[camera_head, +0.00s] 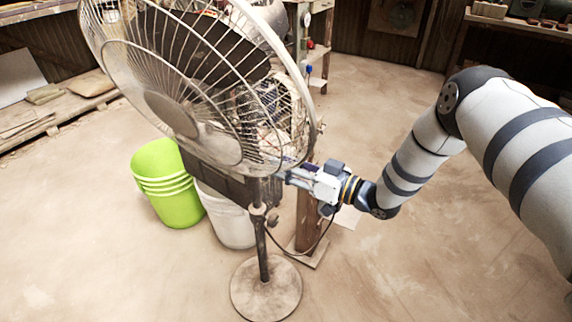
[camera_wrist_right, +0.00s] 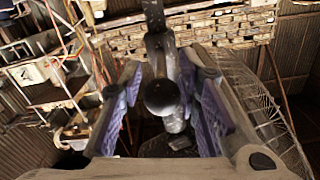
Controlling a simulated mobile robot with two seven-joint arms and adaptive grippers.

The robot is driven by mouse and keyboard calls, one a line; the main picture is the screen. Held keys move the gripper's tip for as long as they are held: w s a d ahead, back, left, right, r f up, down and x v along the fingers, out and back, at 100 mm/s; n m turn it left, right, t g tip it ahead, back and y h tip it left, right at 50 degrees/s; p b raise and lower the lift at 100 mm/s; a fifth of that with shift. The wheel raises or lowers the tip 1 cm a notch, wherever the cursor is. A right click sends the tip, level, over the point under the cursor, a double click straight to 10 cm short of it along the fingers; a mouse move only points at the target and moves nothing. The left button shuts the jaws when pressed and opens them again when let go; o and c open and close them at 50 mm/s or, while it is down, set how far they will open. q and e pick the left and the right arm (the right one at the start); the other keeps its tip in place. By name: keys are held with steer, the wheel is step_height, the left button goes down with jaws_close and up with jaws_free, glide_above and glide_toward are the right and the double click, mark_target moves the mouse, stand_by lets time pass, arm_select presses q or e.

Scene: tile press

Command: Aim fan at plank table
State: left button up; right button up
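The standing fan (camera_head: 264,240) is in the middle of the head view, its round wire cage tilted and facing up-left. Its cage edge (camera_wrist_right: 262,115) also shows at the right of the right wrist view. My right gripper (camera_head: 288,176) is at the fan's head, just above the pole. In the right wrist view my gripper's fingers (camera_wrist_right: 165,108) stand apart on either side of a dark round knob (camera_wrist_right: 162,97), with gaps to both pads. My left gripper is not in view. I cannot tell for sure which surface is the plank table; a low plank platform (camera_head: 62,122) lies at the left.
A green bucket stack (camera_head: 165,185) and a white bucket (camera_head: 230,222) stand behind the fan. A wooden post (camera_head: 308,225) on a base is close behind my gripper. A workbench (camera_head: 520,24) is at the back right. The floor in front is clear.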

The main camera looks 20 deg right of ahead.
steer(key=v, duration=1.2)
steer(key=s+a+f+m+g+h+p, duration=0.2)
steer(key=s+a+f+g+h+p, duration=0.15)
steer(key=s+f, duration=0.3)
steer(key=s+a+f+m+g+h+p, duration=0.25)
steer(key=s+a+f+g, duration=0.2)
steer(key=s, duration=0.35)
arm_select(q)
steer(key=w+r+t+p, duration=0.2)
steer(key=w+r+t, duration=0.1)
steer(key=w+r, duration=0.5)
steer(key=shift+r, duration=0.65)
arm_select(e)
steer(key=s+r+g+h, duration=0.2)
steer(key=s+g, duration=0.7)
steer(key=s, duration=1.8)
steer(key=shift+s+g+h, duration=0.15)
steer(key=shift+g+h, duration=0.15)
steer(key=shift+h, duration=0.7)
